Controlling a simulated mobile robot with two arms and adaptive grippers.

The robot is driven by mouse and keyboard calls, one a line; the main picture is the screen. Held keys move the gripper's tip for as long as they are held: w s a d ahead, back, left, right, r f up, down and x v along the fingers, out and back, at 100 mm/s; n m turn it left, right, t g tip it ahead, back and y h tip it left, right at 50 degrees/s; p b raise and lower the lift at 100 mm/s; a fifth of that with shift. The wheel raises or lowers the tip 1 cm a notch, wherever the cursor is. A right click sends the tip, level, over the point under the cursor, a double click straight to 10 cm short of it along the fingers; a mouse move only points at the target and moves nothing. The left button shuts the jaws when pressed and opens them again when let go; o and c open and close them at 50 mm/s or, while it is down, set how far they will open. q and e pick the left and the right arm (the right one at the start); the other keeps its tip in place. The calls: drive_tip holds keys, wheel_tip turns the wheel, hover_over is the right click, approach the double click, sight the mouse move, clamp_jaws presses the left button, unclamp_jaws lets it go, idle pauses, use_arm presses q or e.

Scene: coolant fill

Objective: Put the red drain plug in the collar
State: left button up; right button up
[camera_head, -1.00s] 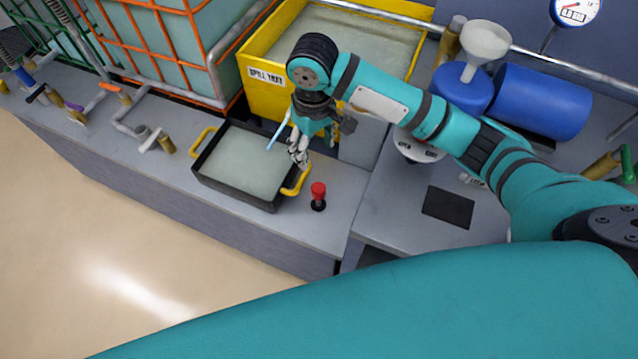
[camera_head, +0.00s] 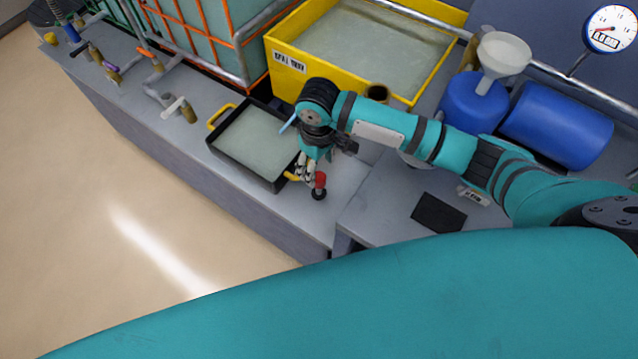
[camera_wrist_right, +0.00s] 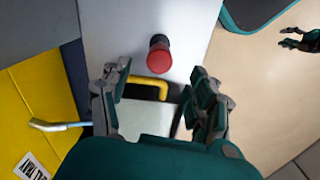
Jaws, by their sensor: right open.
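The red drain plug (camera_head: 320,180) stands upright on the grey bench top, with a black base under it, just right of the black tray. It also shows in the right wrist view (camera_wrist_right: 159,58). My right gripper (camera_head: 305,171) is open and empty, over the tray's near yellow handle and close beside the plug. In the right wrist view the plug lies ahead of and between the spread fingers (camera_wrist_right: 159,76), not held. My left gripper (camera_wrist_right: 292,40) shows at that view's right edge, over the floor, and looks open. I cannot tell which fitting is the collar.
The black tray (camera_head: 218,151) holds pale liquid and has yellow handles. A yellow bin (camera_head: 290,62) stands behind it. Blue drums (camera_head: 556,124), a funnel (camera_head: 503,53) and a black pad (camera_head: 439,212) are to the right. Pipe fittings (camera_head: 180,107) line the bench at left.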

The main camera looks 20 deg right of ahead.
sight(318, 176)
drive_tip(key=shift+f, duration=3)
clamp_jaws()
